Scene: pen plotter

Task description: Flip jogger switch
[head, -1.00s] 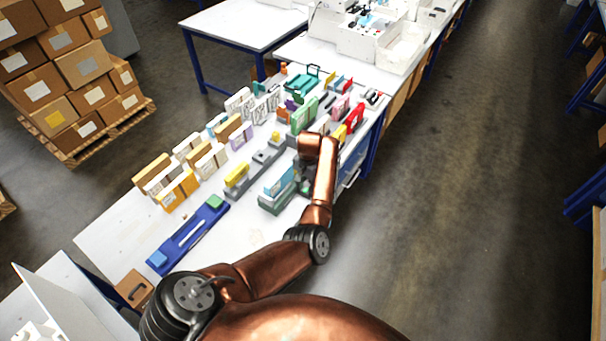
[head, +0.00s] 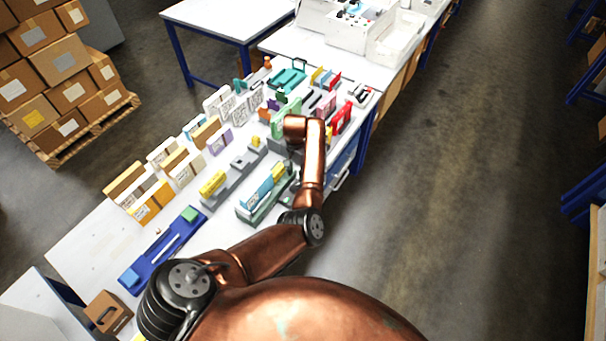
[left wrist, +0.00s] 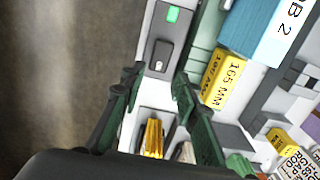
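Nothing is between the fingertips. I cannot tell whether they touch the panel. In the head view my copper arm hides most of the left gripper and the switch. My right gripper is not in view.
A yellow block marked 165 MM (left wrist: 222,80) and a blue block (left wrist: 262,30) stand close right of the switch. Yellow pieces (left wrist: 152,138) lie below the fingers. Many coloured boxes and a blue tray (head: 165,248) cover the bench. Floor (head: 460,200) right of the bench is clear.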

